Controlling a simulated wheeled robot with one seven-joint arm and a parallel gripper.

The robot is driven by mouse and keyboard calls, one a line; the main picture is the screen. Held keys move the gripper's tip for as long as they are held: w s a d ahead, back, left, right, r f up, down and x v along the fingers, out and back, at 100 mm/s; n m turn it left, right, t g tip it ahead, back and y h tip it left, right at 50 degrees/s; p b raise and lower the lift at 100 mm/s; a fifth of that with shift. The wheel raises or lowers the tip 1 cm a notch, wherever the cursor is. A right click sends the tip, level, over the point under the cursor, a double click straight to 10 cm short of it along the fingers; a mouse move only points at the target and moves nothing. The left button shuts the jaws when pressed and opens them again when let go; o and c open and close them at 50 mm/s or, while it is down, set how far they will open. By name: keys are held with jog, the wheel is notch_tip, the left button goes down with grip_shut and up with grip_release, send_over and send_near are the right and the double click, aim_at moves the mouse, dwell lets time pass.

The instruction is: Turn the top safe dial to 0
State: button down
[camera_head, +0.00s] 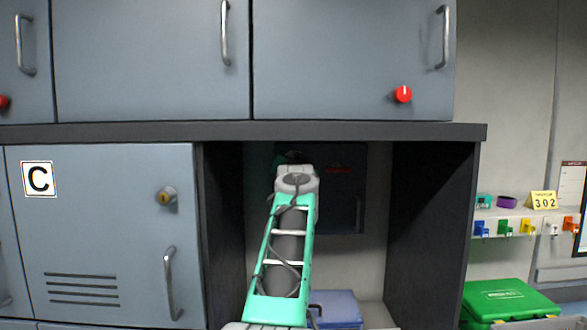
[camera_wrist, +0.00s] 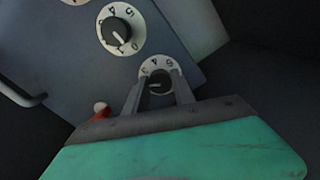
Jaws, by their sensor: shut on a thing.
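The safe (camera_head: 335,205) is a dark box inside the open compartment, and its dark door fills much of the wrist view (camera_wrist: 75,60). Three round white dials with black knobs sit in a row on it. The top safe dial (camera_wrist: 157,64) is the one closest to my gripper (camera_wrist: 158,84), whose two fingers are shut on its knob. In the head view my arm hides the dials.
The middle dial (camera_wrist: 121,28) and a cut-off third dial (camera_wrist: 75,2) lie beyond. The safe's handle (camera_wrist: 20,92) is at left, and a red item (camera_wrist: 102,111) is beside my gripper. Compartment walls (camera_head: 432,220) stand close on both sides. A blue box (camera_head: 338,309) lies below.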

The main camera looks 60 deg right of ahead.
jog(key=shift+s+r+n+b, duration=0.1)
jog(key=shift+n+b, duration=1.35)
jog(key=shift+n, duration=10.85)
jog(key=c, duration=1.1)
grip_release()
jog(key=shift+o, duration=0.2)
